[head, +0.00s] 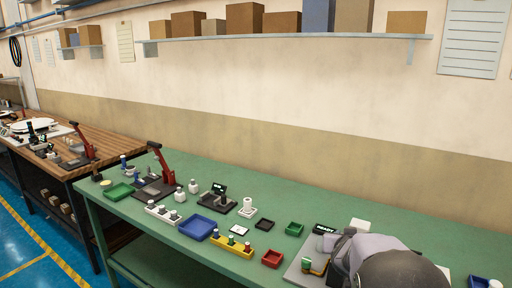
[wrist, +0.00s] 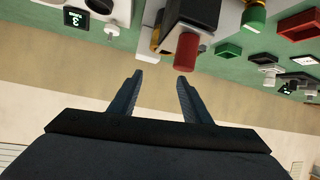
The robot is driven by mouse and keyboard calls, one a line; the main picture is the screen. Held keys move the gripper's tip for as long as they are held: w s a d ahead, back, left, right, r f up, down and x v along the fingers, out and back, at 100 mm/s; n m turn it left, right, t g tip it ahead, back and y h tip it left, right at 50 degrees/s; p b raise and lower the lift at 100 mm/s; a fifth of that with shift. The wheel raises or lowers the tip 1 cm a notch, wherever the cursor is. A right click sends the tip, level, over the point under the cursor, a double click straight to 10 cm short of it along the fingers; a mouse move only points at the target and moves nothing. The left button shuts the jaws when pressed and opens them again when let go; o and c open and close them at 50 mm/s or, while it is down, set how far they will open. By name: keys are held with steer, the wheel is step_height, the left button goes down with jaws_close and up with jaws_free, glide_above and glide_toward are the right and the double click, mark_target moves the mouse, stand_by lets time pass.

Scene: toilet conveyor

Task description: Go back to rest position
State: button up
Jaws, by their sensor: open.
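My gripper (wrist: 160,77) shows in the wrist view with its two dark fingers apart and nothing between them. Beyond the fingertips, a red cylinder (wrist: 187,50) and a yellow part sit on a pale fixture; I cannot tell the distance to it. The gripper's fingers cannot be made out there.
The green bench (head: 340,205) carries a blue tray (head: 198,227), a yellow block (head: 232,246), a red tray (head: 272,258), a green tray (head: 294,229) and a red-armed press (head: 160,168). A shelf with boxes (head: 244,20) runs along the wall above.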

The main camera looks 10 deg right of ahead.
steer(key=s+a+f+n+g+y+p, duration=0.1)
steer(key=s+a+f+n+y, duration=0.15)
steer(key=a, duration=0.85)
steer(key=s+a+f+n+g+y+p, duration=0.1)
steer(key=a+n+y, duration=0.3)
steer(key=a, duration=0.6)
steer(key=s+a+f+g, duration=0.2)
steer(key=s, duration=0.6)
steer(key=s+a+f+g+p, duration=0.1)
steer(key=s+a+f+g, duration=0.1)
steer(key=s, duration=0.6)
steer(key=s+a+f+g+p, duration=0.1)
steer(key=s+a+g, duration=0.3)
steer(key=s, duration=0.4)
steer(key=shift+f+y, duration=0.4)
steer(key=shift+y, duration=0.05)
